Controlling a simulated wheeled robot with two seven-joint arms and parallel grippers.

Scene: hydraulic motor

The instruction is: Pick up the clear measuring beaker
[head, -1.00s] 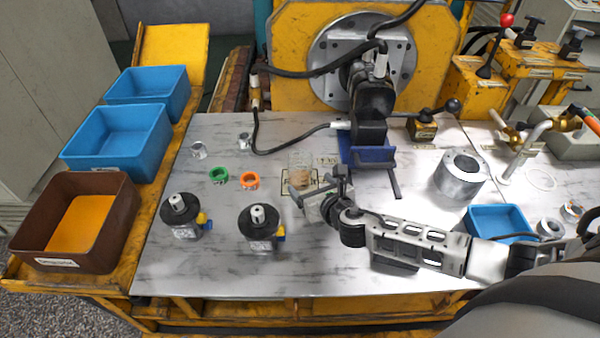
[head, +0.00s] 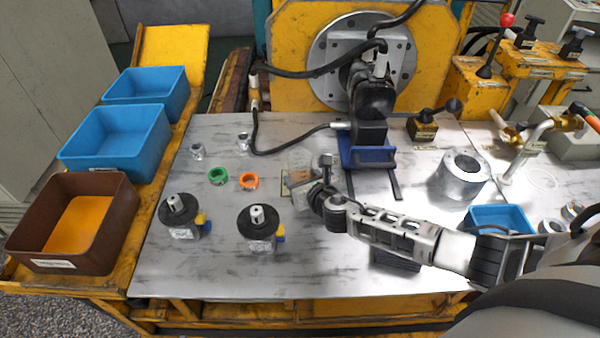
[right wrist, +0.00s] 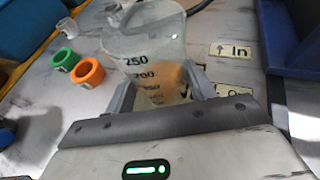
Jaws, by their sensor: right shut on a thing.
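The clear measuring beaker (right wrist: 146,45), marked with black figures such as 250, stands out large in the right wrist view. An orange-brown tint shows low in it. In the head view the beaker (head: 300,160) is small and partly hidden by my right gripper (head: 308,182). In the right wrist view my right gripper (right wrist: 162,92) is shut on the beaker, with one finger on each side of it. I cannot tell whether its base touches the table. My left gripper is not in view.
A green ring (head: 218,176) and an orange ring (head: 249,181) lie left of the beaker. Two black-topped motors (head: 258,226) stand nearer the front. A blue fixture (head: 368,156) stands to the right. Blue bins (head: 118,140) line the left edge.

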